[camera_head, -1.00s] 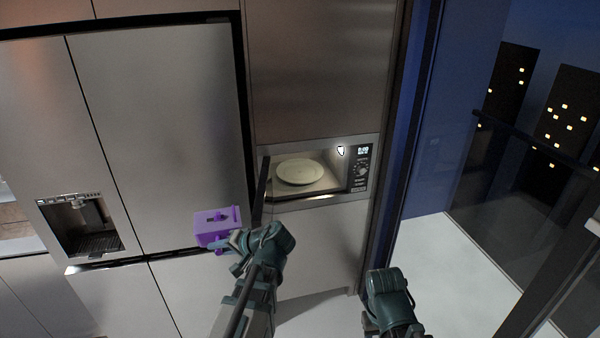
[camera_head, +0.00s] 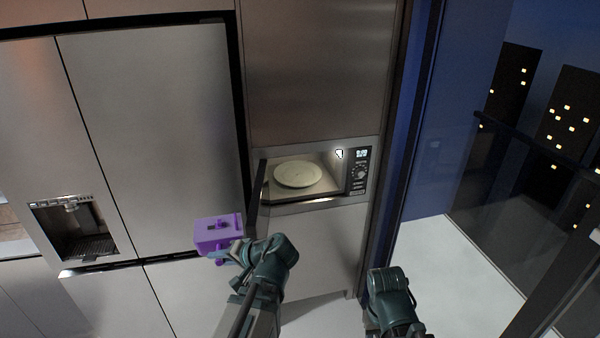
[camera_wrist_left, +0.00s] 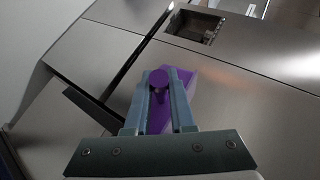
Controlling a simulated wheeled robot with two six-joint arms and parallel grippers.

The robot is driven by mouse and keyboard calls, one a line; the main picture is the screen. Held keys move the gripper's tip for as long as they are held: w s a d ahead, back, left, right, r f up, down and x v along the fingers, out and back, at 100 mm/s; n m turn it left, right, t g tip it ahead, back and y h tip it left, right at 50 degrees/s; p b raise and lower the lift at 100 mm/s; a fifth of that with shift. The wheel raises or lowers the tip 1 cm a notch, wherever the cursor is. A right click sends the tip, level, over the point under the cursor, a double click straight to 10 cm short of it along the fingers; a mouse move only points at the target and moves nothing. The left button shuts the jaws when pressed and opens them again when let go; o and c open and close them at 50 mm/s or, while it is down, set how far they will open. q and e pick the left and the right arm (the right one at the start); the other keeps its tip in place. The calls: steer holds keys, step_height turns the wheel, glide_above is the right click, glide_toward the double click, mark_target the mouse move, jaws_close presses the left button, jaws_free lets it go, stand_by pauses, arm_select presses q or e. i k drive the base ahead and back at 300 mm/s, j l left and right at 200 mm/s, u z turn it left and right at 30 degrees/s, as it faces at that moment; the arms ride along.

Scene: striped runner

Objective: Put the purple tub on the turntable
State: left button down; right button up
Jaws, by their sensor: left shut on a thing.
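The purple tub (camera_head: 217,232) is held in the air in front of the fridge, left of the microwave. My left gripper (camera_head: 232,252) is shut on it. In the left wrist view the fingers (camera_wrist_left: 160,100) close around a round purple knob of the tub (camera_wrist_left: 188,90). The turntable (camera_head: 298,174) is a pale round plate inside the lit microwave, and it is bare. The tub is outside the microwave, lower and to the left of its opening. My right arm shows at the lower middle; its fingertips are not visible.
The microwave (camera_head: 357,185) is built into the cabinet. Its door (camera_head: 259,190) stands open at the left of the opening, between the tub and the cavity. The large steel fridge (camera_head: 150,120) with a dispenser (camera_head: 80,230) is at left. Glass and a night skyline are at right.

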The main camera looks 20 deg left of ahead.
mark_target(299, 174)
steer(key=i+l, duration=0.2)
steer(key=i, duration=0.25)
steer(key=i+l, duration=0.2)
steer(key=i, duration=0.25)
steer(key=i+l, duration=0.15)
steer(key=i, duration=0.3)
steer(key=i+l, duration=0.2)
steer(key=i, duration=0.25)
